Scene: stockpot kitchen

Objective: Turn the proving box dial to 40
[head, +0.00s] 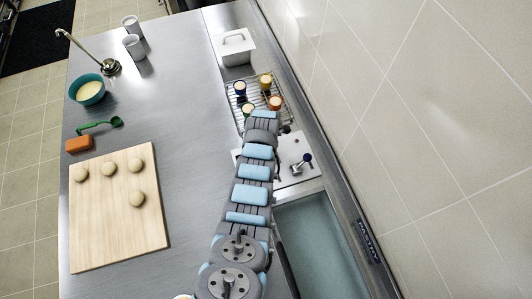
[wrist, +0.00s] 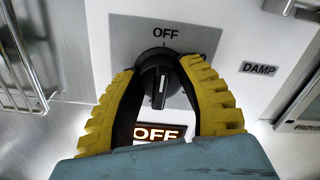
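The proving box dial (wrist: 158,86) is a black round knob with a raised bar and a white line on the bar's lower end. It sits on a grey plate with OFF printed above. A lit display (wrist: 158,132) below reads OFF. My gripper (wrist: 159,68) has its two yellow-ribbed fingers on either side of the dial, their dark inner faces close to its edges. I cannot tell whether they press on it. In the head view the white control panel (head: 292,172) shows beside my arm, which hides the dial and my fingertips.
A DAMP label (wrist: 259,69) is right of the dial; a metal lever (head: 301,165) stands on the panel. A wire rack (head: 278,90) with several small cups is beyond it. A tiled wall (head: 430,130) runs along the right. A board (head: 110,225) with dough balls lies left.

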